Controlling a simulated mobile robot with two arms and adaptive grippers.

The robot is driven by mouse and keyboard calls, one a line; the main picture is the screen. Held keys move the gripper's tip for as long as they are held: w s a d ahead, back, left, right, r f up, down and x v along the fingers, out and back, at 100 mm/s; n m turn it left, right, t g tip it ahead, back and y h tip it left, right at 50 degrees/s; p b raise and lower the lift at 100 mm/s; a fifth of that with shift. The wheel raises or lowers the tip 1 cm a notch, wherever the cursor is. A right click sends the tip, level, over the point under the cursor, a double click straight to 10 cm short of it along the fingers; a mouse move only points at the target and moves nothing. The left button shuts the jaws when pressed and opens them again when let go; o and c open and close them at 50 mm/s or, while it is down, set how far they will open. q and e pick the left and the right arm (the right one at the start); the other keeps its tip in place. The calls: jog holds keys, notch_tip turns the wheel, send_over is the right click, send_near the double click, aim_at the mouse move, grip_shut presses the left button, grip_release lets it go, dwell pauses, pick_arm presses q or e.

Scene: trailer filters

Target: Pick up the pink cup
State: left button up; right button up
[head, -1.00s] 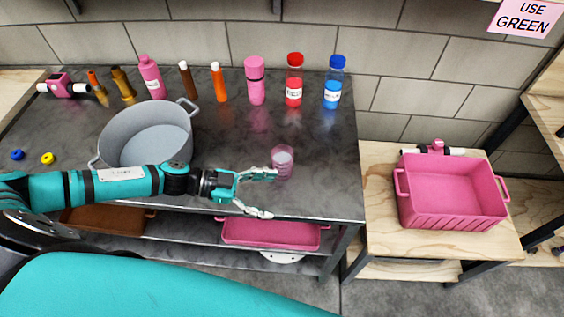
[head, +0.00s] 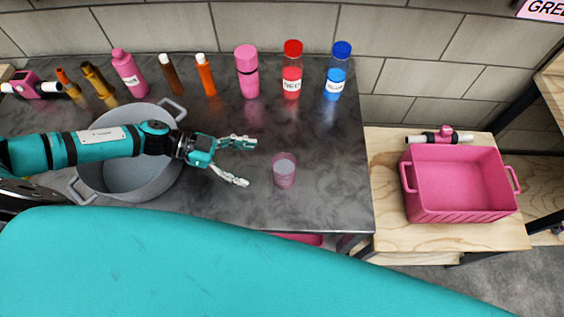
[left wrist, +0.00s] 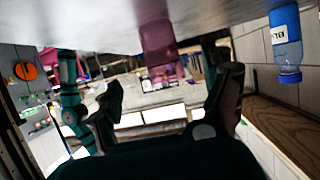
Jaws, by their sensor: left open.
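The pink cup (head: 284,170) is translucent and stands upright on the dark metal table, right of my left gripper in the head view. My left gripper (head: 243,162) is open and empty, its fingers pointing toward the cup with a gap between them and it. In the left wrist view, which is upside down, the pink cup (left wrist: 157,42) shows ahead between the two open fingers (left wrist: 165,100). My right gripper is not in view.
A large grey pot (head: 130,175) stands under my left arm. Several bottles, among them a red one (head: 292,72) and a blue one (head: 337,72), line the table's back. A pink crate (head: 460,185) sits on a wooden table at right. The table around the cup is clear.

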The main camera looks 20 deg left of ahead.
aim_at(282, 172)
pick_arm(q)
jog(key=x, duration=0.3)
jog(key=p+x, duration=0.1)
jog(key=shift+s+d+r, duration=0.15)
jog(key=shift+d, duration=0.3)
jog(key=shift+w+d+f, duration=0.2)
jog(key=shift+d+f, duration=0.15)
jog(key=shift+d, duration=0.05)
jog(key=p+x, duration=0.2)
jog(key=x, duration=0.2)
jog(key=shift+w+d+f, duration=0.1)
jog(key=shift+w+f, duration=0.15)
jog(key=shift+w+d+f, duration=0.1)
jog(key=shift+d+f, duration=0.1)
jog(key=shift+d, duration=0.1)
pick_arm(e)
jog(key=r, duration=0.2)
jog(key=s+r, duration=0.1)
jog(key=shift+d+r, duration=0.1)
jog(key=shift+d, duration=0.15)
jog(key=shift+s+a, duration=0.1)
pick_arm(q)
jog(key=shift+a, duration=0.1)
jog(key=shift+c, duration=1.2)
jog(key=c, duration=1.1)
jog(key=shift+c, duration=0.3)
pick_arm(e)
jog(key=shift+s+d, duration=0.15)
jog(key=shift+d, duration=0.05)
